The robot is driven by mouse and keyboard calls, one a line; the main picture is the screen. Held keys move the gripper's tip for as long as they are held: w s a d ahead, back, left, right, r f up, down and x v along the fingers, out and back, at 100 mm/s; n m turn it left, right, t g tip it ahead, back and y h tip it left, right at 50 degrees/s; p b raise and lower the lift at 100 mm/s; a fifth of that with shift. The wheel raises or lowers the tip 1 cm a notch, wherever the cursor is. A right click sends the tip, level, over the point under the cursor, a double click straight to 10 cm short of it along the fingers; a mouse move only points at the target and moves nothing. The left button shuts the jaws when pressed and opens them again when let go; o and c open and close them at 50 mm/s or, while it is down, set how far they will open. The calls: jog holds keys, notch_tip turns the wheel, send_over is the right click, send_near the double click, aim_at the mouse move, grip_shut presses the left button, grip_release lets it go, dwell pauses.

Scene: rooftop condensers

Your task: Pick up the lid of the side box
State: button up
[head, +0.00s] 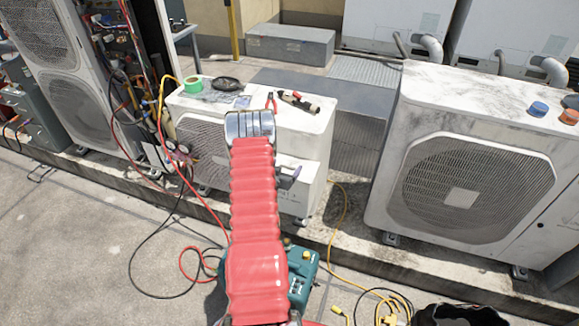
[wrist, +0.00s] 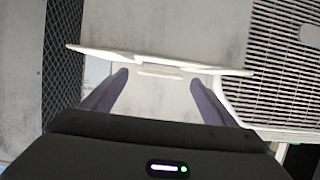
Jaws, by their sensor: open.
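The side box (head: 301,195) is a small white box on the right end of the middle condenser in the head view. Its lid appears in the wrist view as a thin white plate (wrist: 105,53) running across the picture, with a small raised lip (wrist: 160,70) near its middle. My gripper (wrist: 160,78) is open, its two dark fingers spread on either side of that lip with nothing visibly clamped. I cannot tell whether the fingers touch the lid. In the head view my red-sleeved arm hides part of the box, and only a dark part of my gripper (head: 288,178) shows beside it.
The middle condenser (head: 203,150) carries green tape (head: 193,85), red-handled pliers (head: 270,102) and other tools. A larger condenser (head: 465,170) stands to the right, with a gap between. Hoses and a yellow cable (head: 343,215) hang and lie nearby.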

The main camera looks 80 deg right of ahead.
aim_at(287, 165)
jog(key=shift+x, duration=1.35)
jog(key=c, duration=1.3)
jog(key=shift+r, duration=0.2)
notch_tip(287, 165, up, 18)
jog(key=shift+f, duration=0.15)
